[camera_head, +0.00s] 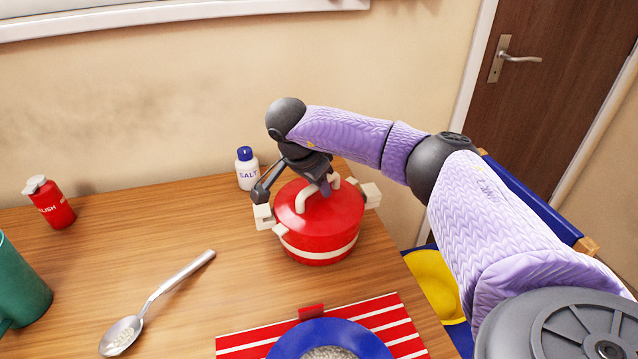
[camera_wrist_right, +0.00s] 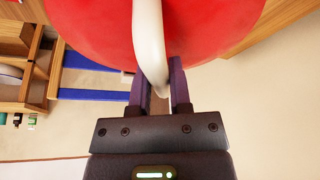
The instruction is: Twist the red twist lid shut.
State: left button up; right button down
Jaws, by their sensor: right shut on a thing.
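A red pot with a white band (camera_head: 318,250) stands upright on the wooden table, near its back right part. Its red twist lid (camera_head: 339,208) sits on top with a white arched handle (camera_head: 309,194). White blocks stick out at the pot's rim on both sides. My right gripper (camera_head: 325,190) reaches down from above and is shut on the lid's handle. In the right wrist view the two purple fingers (camera_wrist_right: 160,95) stand on either side of the white handle (camera_wrist_right: 150,45), with the red lid (camera_wrist_right: 90,25) beyond. My left gripper is not in view.
A salt shaker (camera_head: 247,168) stands just behind the pot at left. A red relish bottle (camera_head: 50,203), a green mug (camera_head: 20,285) and a filled spoon (camera_head: 160,290) are farther left. A blue bowl (camera_head: 290,347) sits on a red striped mat (camera_head: 395,318) in front.

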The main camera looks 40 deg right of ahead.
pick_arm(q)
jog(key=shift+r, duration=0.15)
pick_arm(e)
jog(key=shift+r+m+g+p, duration=0.1)
jog(key=shift+m+g+p, duration=0.2)
jog(key=shift+m+p, duration=0.3)
jog(key=shift+m+g, duration=0.3)
jog(key=shift+m, duration=0.6)
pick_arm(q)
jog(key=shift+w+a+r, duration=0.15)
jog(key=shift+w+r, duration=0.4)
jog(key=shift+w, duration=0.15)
